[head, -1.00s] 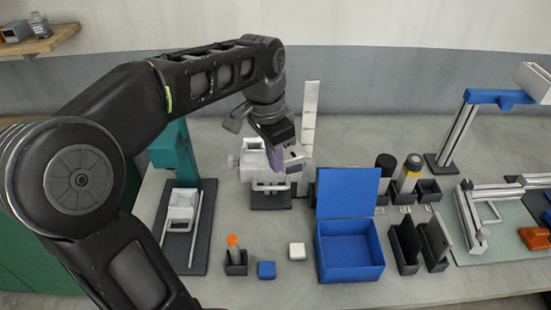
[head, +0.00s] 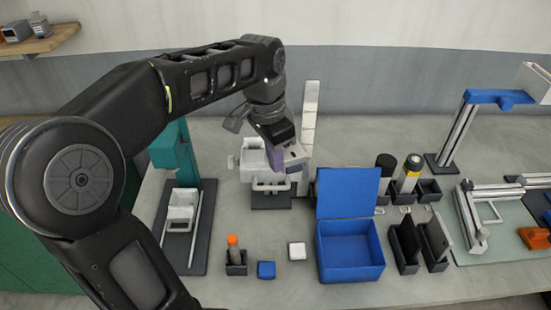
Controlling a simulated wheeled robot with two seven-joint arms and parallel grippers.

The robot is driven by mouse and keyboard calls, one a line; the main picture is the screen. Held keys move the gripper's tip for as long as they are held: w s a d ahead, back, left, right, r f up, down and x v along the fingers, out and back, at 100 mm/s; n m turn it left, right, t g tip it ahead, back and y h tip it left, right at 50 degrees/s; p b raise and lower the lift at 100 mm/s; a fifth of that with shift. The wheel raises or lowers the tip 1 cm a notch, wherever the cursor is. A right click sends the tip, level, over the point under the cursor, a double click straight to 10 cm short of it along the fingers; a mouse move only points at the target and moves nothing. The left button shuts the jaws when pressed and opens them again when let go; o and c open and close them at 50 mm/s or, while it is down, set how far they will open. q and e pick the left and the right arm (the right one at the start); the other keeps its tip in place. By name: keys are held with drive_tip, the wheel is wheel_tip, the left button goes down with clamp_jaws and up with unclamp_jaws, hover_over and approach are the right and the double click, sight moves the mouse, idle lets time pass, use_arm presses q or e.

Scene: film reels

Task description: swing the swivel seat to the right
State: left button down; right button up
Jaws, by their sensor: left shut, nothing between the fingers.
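A white, seat-like unit (head: 254,160) with a handle-like bar at its front stands on a dark base plate (head: 270,201) behind the middle of the table; I take it to be the swivel seat. My left gripper (head: 292,164) reaches down from above at the right side of this unit. Its fingers are shut with nothing between them and cover part of the unit's right side. I cannot tell whether the fingers touch it. My right gripper is not in view.
A tall pale upright strip (head: 310,125) stands just right of the gripper. An open blue box (head: 349,283) is in front to the right. A teal stand (head: 176,155) is at the left. A white block (head: 297,251) and a blue block (head: 266,269) lie in front.

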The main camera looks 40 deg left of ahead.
use_arm(q)
drive_tip(key=shift+w+d, duration=0.1)
drive_tip(key=shift+w, duration=0.1)
idle(0.4)
drive_tip(key=shift+w+d+p, duration=0.2)
drive_tip(key=shift+w+p, duration=0.1)
drive_tip(key=shift+w, duration=0.1)
drive_tip(key=shift+s+a, duration=0.1)
drive_tip(key=shift+s+a, duration=0.1)
drive_tip(key=shift+s, duration=0.1)
drive_tip(key=shift+s+a+b, duration=0.35)
drive_tip(key=shift+s+b, duration=0.05)
drive_tip(key=shift+s, duration=0.45)
